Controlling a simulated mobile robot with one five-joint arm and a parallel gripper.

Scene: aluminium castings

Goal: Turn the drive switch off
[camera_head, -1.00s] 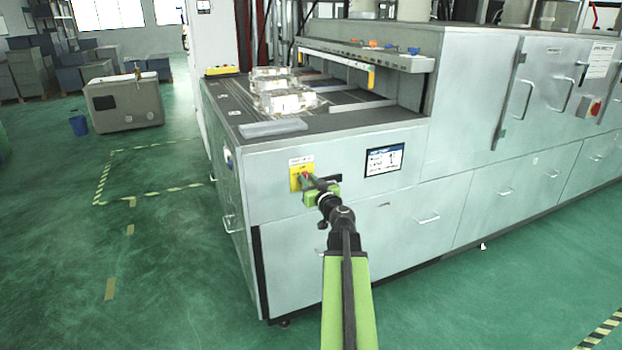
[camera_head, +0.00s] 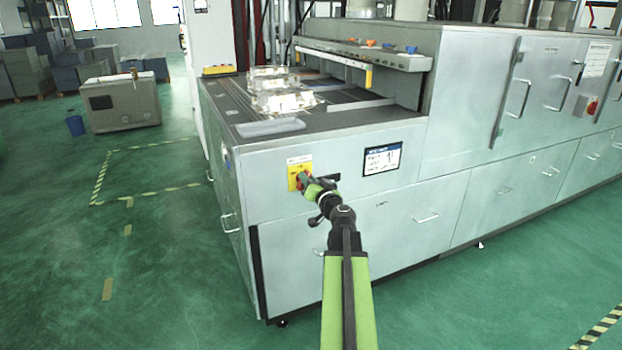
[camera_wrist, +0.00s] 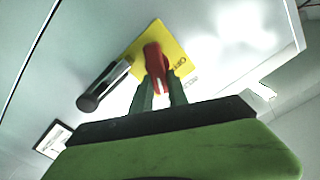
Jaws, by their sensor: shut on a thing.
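The drive switch (camera_wrist: 153,58) is a red handle on a yellow plate (camera_wrist: 178,54) with lettering that partly reads OFF. In the head view the yellow plate (camera_head: 293,171) is on the front panel of the grey machine, and my gripper covers much of the switch. My gripper (camera_wrist: 158,88) is shut on the red handle, one dark finger on each side of it. In the head view my gripper (camera_head: 305,184) is against the panel at the plate. The handle looks slightly tilted in the wrist view.
A dark cylindrical handle (camera_wrist: 105,85) sticks out beside the plate. A display screen (camera_head: 382,159) is on the panel to the right. Bright castings (camera_head: 280,92) lie on the machine's top. The green floor on the left is open, with a striped marking (camera_head: 150,193).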

